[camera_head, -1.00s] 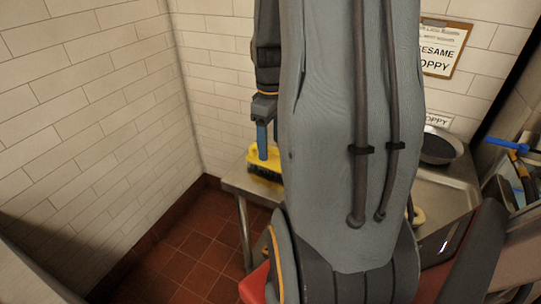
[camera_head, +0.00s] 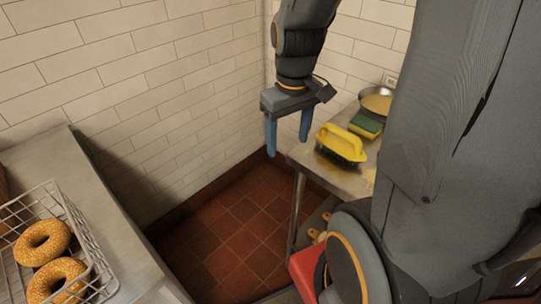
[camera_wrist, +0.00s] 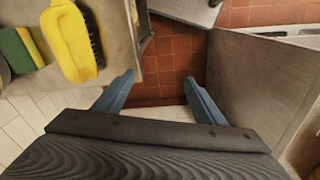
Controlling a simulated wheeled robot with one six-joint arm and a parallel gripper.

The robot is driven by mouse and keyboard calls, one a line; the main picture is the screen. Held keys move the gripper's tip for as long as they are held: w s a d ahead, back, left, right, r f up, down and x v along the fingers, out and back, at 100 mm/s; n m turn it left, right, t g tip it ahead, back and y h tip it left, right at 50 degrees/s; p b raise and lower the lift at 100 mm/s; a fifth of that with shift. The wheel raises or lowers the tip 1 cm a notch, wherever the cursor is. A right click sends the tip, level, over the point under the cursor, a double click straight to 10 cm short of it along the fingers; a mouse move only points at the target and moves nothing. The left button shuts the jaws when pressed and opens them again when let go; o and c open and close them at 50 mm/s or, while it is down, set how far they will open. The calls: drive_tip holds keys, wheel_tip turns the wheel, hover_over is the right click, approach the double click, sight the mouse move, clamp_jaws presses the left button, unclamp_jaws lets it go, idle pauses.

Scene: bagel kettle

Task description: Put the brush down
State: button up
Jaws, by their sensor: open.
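The yellow brush (camera_head: 342,142) with dark bristles lies on the steel table (camera_head: 358,184), near its left end. In the wrist view the brush (camera_wrist: 68,40) shows at the upper left, on the table by its edge. My gripper (camera_head: 287,150) is open and empty, to the left of the brush and apart from it, beyond the table's edge. In the wrist view the two blue fingers (camera_wrist: 158,88) are spread wide with the red floor between them.
A yellow-green sponge (camera_head: 366,124) and a round pan (camera_head: 376,102) sit behind the brush. A wire basket of bagels (camera_head: 70,215) stands on a counter (camera_head: 100,190) at the left. Red tiled floor (camera_head: 225,235) lies clear between counter and table.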

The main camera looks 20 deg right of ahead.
drive_tip(key=s+a+f+m, duration=0.1)
drive_tip(key=s+a, duration=0.1)
drive_tip(key=a, duration=0.4)
drive_tip(key=shift+s+a+f, duration=0.25)
drive_tip(key=shift+s, duration=0.15)
idle(0.8)
